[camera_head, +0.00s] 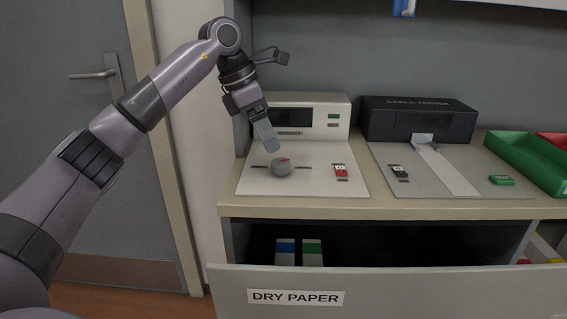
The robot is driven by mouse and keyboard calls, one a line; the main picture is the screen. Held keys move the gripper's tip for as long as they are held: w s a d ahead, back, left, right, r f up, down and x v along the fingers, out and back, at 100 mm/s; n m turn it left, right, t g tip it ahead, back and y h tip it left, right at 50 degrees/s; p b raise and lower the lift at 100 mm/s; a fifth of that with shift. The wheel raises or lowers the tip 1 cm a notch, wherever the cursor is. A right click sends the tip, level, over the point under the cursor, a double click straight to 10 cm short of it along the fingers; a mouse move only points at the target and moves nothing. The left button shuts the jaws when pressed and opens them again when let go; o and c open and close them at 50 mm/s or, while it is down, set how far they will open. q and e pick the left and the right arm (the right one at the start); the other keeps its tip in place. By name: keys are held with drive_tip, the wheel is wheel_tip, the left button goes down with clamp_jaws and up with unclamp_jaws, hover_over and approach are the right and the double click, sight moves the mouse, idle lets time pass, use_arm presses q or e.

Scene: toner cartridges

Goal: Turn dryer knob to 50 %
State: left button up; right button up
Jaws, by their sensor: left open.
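The dryer knob (281,168) is a round grey dial with a red pointer mark on top. It sits on the flat light panel of the dryer (320,182), between two dark tick labels. The dryer's raised back part has a dark display (285,117). My left gripper (268,138) is just above and behind the knob, pointing down, its fingertips seeming apart from it. It is open and holds nothing; one finger partly hides the other. The exact gap to the knob is hard to tell. My right gripper is not in view.
A red switch (340,170) is right of the knob. A black cable tester (418,118) stands to the right, then a green tray (540,165). Below, an open drawer labelled DRY PAPER (400,290) juts out, with two boxes inside. A grey door (80,200) is at left.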

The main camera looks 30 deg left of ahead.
sight(281, 162)
use_arm(q)
drive_tip(key=x, duration=0.5)
drive_tip(key=shift+s+d+b, duration=0.1)
drive_tip(key=shift+b, duration=0.2)
drive_tip(key=shift+d+f, duration=0.15)
drive_tip(key=shift+f, duration=0.45)
drive_tip(key=shift+w, duration=0.2)
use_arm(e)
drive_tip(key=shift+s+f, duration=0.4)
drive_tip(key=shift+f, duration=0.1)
use_arm(q)
drive_tip(key=c, duration=1)
drive_tip(key=shift+c, duration=0.2)
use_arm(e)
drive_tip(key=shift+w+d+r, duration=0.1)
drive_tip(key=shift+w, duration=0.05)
